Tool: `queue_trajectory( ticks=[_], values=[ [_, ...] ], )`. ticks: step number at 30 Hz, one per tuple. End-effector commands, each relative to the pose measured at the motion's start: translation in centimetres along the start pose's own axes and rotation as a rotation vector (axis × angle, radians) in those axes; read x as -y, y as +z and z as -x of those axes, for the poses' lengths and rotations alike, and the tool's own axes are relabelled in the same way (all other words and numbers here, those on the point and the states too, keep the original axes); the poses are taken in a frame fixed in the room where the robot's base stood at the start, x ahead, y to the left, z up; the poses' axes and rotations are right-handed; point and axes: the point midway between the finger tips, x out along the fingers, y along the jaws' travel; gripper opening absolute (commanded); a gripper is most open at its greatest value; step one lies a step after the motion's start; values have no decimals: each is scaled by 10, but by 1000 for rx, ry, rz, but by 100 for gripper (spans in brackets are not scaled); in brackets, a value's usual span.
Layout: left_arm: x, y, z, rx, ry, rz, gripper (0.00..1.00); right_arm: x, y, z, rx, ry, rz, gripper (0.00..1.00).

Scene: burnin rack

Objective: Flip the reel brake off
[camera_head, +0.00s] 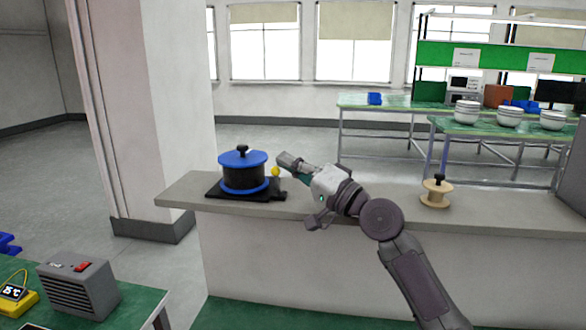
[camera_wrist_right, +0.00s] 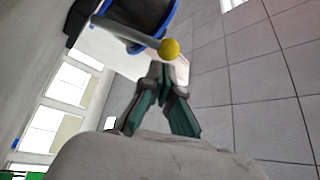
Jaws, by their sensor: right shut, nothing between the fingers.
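The reel (camera_head: 243,178) has a black drum between blue flanges and a black knob on top. It stands on a black base plate (camera_head: 262,195) on the grey counter, left of centre. The brake lever shows as a grey bar (camera_wrist_right: 128,34) ending in a yellow knob (camera_wrist_right: 169,49) in the right wrist view; the yellow knob also shows in the head view (camera_head: 275,171), at the reel's right side. My right gripper (camera_head: 284,161) is shut and empty close to the knob; whether it touches the knob cannot be told. My left gripper is out of view.
A wooden spool (camera_head: 436,193) stands on the counter (camera_head: 345,222) to the right, behind my right arm. A grey box with a red switch (camera_head: 78,287) and a yellow meter (camera_head: 15,296) sit on the green table at lower left. A pillar (camera_head: 145,110) rises behind the counter.

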Motion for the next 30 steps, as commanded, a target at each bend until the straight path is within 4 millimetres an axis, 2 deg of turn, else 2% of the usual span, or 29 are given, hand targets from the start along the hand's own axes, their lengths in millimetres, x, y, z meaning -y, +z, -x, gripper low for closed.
queue_trajectory(
  ticks=[5, 8, 21, 25, 30],
  values=[
    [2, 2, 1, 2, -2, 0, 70, 0, -1, 3, -1, 0, 0, 0],
    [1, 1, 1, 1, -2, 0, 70, 0, -1, 13, 0, 1, 1, 0],
    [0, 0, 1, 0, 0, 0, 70, 0, 0, 100, 1, 3, 2, 0],
    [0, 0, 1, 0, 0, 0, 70, 0, 0, 114, 0, 2, 1, 0],
    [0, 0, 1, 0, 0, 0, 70, 1, 0, 120, 0, -1, 0, 0]
  ],
)
